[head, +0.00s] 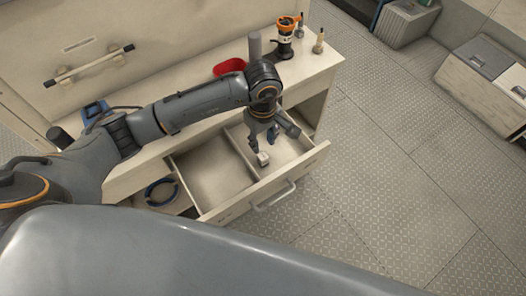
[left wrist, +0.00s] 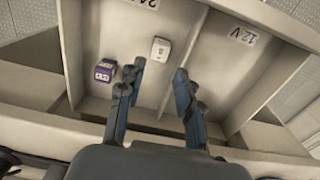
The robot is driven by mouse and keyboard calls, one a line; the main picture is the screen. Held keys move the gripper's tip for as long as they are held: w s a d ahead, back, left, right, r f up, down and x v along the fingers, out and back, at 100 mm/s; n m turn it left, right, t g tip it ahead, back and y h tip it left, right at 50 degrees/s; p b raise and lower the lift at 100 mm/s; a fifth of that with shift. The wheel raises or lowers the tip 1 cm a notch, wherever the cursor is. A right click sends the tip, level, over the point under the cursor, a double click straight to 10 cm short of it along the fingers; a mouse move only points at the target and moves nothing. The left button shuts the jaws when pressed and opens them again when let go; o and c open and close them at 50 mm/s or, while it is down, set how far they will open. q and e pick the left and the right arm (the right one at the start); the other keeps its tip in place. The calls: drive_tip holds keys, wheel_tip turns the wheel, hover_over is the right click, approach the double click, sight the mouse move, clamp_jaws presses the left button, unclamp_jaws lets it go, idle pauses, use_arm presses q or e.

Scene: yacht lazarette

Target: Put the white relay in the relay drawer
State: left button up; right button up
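The white relay (head: 263,158) is in the right compartment of the open relay drawer (head: 250,194). In the left wrist view the white relay (left wrist: 161,49) lies in the compartment marked 24 V, close to the divider. My left gripper (head: 262,144) points down into that compartment. In the left wrist view its fingertips (left wrist: 160,67) are apart, with nothing held between them, and the relay shows just beyond them. A small purple box (left wrist: 105,70) lies in the same compartment, left of the relay. My right gripper is not in view.
The 12 V compartment is empty. Left of the drawer, a blue ring-shaped item (head: 161,191) lies in an open space. On the bench top are a red bowl (head: 229,67), an orange-topped tool (head: 285,35) and a blue item (head: 95,110). The floor (head: 390,180) at the right is clear.

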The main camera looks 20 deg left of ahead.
use_arm(q)
drive_tip(key=shift+r, duration=1.4)
